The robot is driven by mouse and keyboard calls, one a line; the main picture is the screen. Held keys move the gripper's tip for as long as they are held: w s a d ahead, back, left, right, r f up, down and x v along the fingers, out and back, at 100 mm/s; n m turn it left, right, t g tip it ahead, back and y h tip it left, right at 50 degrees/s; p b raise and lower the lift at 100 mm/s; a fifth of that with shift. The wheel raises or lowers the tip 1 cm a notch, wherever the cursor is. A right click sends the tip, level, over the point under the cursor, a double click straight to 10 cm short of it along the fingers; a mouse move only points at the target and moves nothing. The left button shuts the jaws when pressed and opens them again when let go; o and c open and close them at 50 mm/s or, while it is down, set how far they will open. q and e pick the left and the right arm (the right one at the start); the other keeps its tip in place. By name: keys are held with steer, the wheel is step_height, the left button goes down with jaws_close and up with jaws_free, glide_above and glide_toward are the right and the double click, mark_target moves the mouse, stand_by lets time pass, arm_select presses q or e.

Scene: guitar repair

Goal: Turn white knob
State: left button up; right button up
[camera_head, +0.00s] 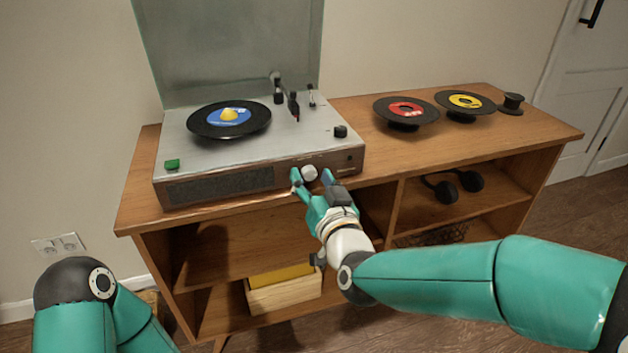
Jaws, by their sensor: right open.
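The white knob (309,173) is on the front face of the record player (220,188), toward its right end. My right gripper (311,178) is in front of the knob. Its teal fingers are open, one to the left and one to the right of the knob. I cannot tell whether either finger touches it. My left arm shows at the lower left, but its gripper is not visible.
The record player stands on a wooden cabinet (453,144) with its lid (230,50) raised and a blue-labelled record (205,124) on top. Two records, red-labelled (386,112) and yellow-labelled (486,104), sit to the right. Headphones (447,191) and a wooden box (285,297) are on shelves.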

steer(key=v, duration=1.2)
